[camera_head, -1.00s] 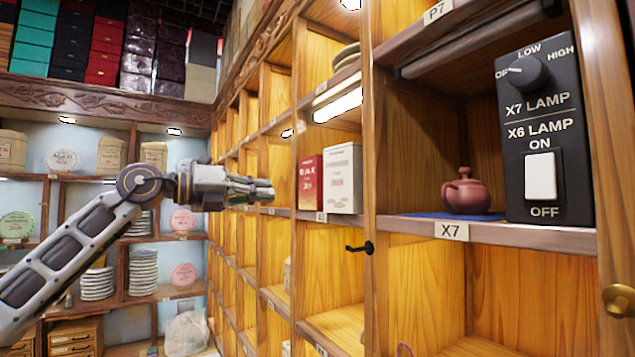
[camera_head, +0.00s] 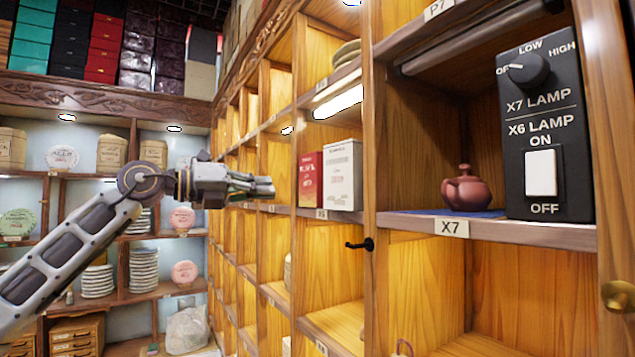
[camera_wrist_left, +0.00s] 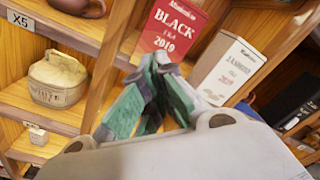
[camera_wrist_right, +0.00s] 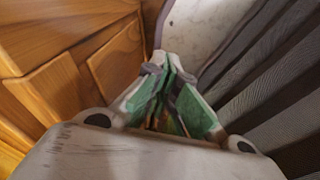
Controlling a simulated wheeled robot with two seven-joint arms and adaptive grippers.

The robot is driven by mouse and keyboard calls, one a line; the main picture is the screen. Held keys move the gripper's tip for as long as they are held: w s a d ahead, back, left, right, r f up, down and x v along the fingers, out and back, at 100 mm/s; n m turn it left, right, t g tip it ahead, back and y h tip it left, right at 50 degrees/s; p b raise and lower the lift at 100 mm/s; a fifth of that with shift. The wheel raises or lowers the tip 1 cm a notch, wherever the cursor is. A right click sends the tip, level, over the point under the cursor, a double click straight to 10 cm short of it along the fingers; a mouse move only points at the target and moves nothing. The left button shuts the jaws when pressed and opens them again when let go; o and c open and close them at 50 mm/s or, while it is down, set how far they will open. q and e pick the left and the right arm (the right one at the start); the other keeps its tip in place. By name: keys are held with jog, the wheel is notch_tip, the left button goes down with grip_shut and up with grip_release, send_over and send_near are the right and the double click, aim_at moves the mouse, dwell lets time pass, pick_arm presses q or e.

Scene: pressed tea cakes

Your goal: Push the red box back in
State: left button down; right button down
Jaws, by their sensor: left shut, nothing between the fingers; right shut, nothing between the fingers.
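The red box (camera_head: 309,180) stands upright in a lit shelf compartment, left of a white box (camera_head: 341,175). My left gripper (camera_head: 272,187) is shut and empty, to the left of the red box in the head view. In the left wrist view its fingertips (camera_wrist_left: 158,62) are just below the red box; contact cannot be told. My right gripper (camera_wrist_right: 172,60) is shut and empty, away from both boxes, beside wooden panels.
A black lamp switch panel (camera_head: 543,130) and a clay teapot (camera_head: 467,188) occupy the X7 compartment (camera_head: 450,228). A black hook (camera_head: 361,245) juts from the shelf upright. A woven pot (camera_wrist_left: 56,80) sits in a neighbouring compartment. Shelf uprights and ledges border the boxes.

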aim_at(307, 189)
pick_arm(q)
jog(key=shift+p+x, duration=0.7)
jog(key=shift+x, duration=0.7)
jog(key=shift+p+x, duration=0.3)
jog(key=shift+x, duration=1)
jog(key=shift+x, duration=1.15)
jog(key=shift+x, duration=3.2)
jog(key=shift+s, duration=0.1)
jog(key=shift+b+v, duration=0.8)
jog(key=shift+v, duration=0.5)
jog(key=shift+b+v, duration=1.1)
jog(key=shift+v, duration=1.4)
jog(key=b+v, duration=0.2)
jog(key=v, duration=0.6)
jog(key=shift+a, duration=0.2)
